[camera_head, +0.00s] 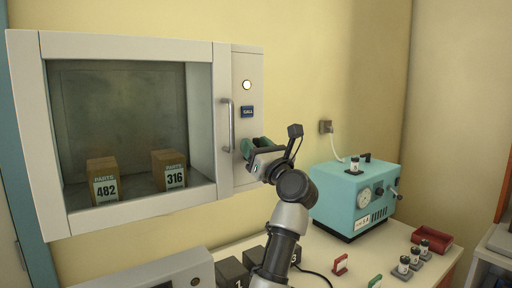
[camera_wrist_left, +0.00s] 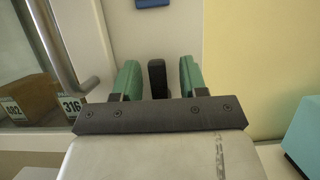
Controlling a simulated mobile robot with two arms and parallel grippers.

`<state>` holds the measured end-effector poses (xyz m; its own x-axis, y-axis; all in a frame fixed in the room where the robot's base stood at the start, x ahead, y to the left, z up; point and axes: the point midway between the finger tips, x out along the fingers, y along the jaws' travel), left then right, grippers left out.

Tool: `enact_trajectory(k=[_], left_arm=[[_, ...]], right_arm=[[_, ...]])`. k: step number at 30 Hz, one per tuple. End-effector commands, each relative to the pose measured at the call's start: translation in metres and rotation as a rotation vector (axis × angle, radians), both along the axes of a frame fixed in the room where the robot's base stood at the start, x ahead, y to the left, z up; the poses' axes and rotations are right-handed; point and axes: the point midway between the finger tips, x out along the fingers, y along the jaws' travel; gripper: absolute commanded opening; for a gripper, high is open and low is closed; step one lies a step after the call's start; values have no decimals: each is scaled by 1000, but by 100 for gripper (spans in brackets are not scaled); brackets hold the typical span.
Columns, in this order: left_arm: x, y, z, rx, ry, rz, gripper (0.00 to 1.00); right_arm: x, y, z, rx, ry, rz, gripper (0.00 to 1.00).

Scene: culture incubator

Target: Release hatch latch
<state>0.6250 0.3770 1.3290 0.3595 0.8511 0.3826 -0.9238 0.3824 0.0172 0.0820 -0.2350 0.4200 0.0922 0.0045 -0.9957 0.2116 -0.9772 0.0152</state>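The white wall cabinet has a glass hatch with a pale frame (camera_head: 130,46) and a vertical metal handle (camera_head: 228,125); the hatch looks shut. On the panel right of the handle, a dark upright latch piece (camera_wrist_left: 157,80) shows in the left wrist view. My left gripper (camera_head: 255,148) is at the lower part of this panel. In the wrist view its green fingers (camera_wrist_left: 160,80) stand open on either side of the dark piece, with a gap on both sides. In the head view the gripper hides the latch. My right gripper is not in view.
Two boxes marked 482 (camera_head: 104,182) and 316 (camera_head: 170,170) stand behind the glass. The panel has a lit round lamp (camera_head: 247,85) and a blue label (camera_head: 247,112).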

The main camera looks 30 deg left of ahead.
Motion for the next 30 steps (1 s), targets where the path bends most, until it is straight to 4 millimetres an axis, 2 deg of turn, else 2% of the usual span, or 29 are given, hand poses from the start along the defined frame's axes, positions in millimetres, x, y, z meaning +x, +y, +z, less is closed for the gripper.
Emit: enact_trajectory(k=[5,8,21,30], left_arm=[[-1,-3,-2,0,-1,0,43],[-4,-12,-8,-1,-1,-3,43],[-33,-81,-39,-1,1,-3,43],[-39,-92,-42,0,0,1,43]], right_arm=[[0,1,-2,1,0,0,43],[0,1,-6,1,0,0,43],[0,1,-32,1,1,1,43],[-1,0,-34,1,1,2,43]])
